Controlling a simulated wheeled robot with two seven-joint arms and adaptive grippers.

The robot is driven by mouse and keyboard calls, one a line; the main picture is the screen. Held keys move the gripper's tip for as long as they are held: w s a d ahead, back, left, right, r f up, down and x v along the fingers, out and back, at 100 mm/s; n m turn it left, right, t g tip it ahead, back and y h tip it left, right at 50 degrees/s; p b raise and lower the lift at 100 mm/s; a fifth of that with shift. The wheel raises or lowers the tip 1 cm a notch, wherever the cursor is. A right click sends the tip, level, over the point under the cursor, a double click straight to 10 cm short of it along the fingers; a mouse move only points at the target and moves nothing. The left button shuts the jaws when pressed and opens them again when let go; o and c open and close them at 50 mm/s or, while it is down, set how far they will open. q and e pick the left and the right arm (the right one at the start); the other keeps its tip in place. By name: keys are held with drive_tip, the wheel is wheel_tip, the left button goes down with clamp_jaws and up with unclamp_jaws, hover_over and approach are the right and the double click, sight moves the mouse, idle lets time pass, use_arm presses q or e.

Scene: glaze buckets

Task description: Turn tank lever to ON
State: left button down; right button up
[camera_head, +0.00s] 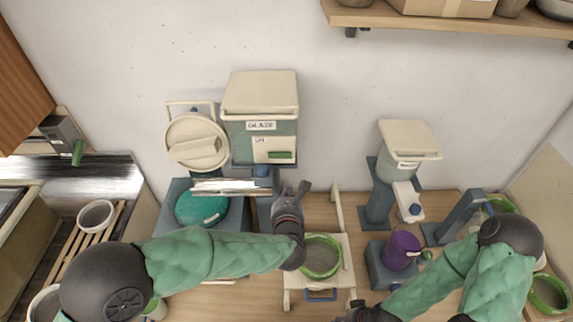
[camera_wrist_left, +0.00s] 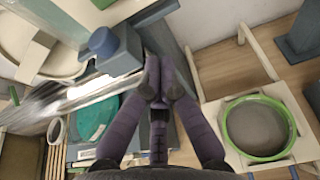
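The glaze tank (camera_head: 260,115) is a cream-lidded grey-green box on the back wall, labelled GLAZE. A green lever bar (camera_head: 280,154) lies about level on its lower front, beside a small label (camera_head: 261,140) too small to read surely. A blue knob (camera_head: 262,172) is under the tank; it also shows in the left wrist view (camera_wrist_left: 103,42). My left gripper (camera_head: 292,190) is below and right of the knob, apart from the lever. Its fingertips (camera_wrist_left: 161,70) are together and hold nothing visible. My right gripper (camera_head: 358,312) is partly cut off at the bottom edge.
A teal round bucket (camera_head: 202,207) is left. A purple jug (camera_head: 402,250) and a smaller dispenser (camera_head: 400,165) are right. A shelf (camera_head: 440,20) overhangs the upper right.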

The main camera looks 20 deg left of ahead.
sight(286, 162)
use_arm(q)
drive_tip(key=p+x, duration=0.1)
drive_tip(key=x, duration=0.9)
wheel_tip(286, 162, up, 4)
drive_tip(key=p, duration=0.2)
drive_tip(key=shift+s+p, duration=0.1)
drive_tip(key=shift+p, duration=0.3)
